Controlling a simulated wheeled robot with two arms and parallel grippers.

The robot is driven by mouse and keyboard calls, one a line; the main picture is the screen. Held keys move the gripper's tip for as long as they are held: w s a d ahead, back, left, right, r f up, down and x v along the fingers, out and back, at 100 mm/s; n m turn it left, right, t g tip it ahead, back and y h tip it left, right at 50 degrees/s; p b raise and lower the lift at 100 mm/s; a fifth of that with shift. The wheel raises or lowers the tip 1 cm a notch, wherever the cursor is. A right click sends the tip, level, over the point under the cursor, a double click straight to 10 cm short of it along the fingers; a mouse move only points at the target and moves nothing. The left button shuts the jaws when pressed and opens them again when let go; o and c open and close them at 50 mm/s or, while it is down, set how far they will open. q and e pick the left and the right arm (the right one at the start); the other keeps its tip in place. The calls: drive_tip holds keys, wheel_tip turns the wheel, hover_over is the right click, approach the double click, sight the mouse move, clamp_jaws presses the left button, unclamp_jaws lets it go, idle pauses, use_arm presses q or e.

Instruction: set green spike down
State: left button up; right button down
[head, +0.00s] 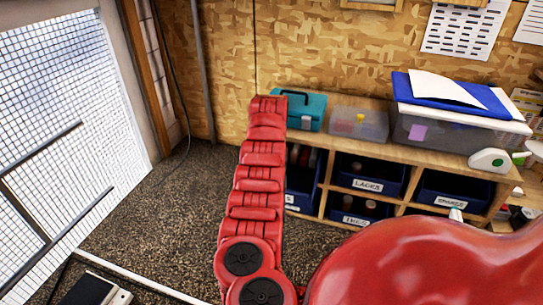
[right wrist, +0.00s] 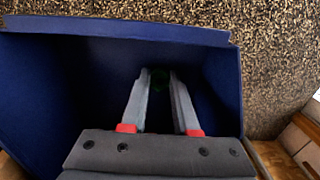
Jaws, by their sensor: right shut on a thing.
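In the right wrist view my right gripper (right wrist: 158,82) reaches into a dark blue bin (right wrist: 120,27). My left gripper is not in view, and the head view does not show the right gripper or the spike.
In the head view a wooden shelf (head: 412,155) holds blue bins, one labelled LACES (head: 368,174). Speckled floor (head: 170,215) is open at left. A mesh screen (head: 70,110) stands far left.

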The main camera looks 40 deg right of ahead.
drive_tip(key=shift+f+b, duration=0.25)
drive_tip(key=shift+b, duration=0.05)
drive_tip(key=c, duration=0.7)
unclamp_jaws()
drive_tip(key=shift+w, duration=0.1)
drive_tip(key=shift+r, duration=0.1)
drive_tip(key=shift+r, duration=0.15)
wheel_tip(320, 180, up, 12)
drive_tip(key=p, duration=0.4)
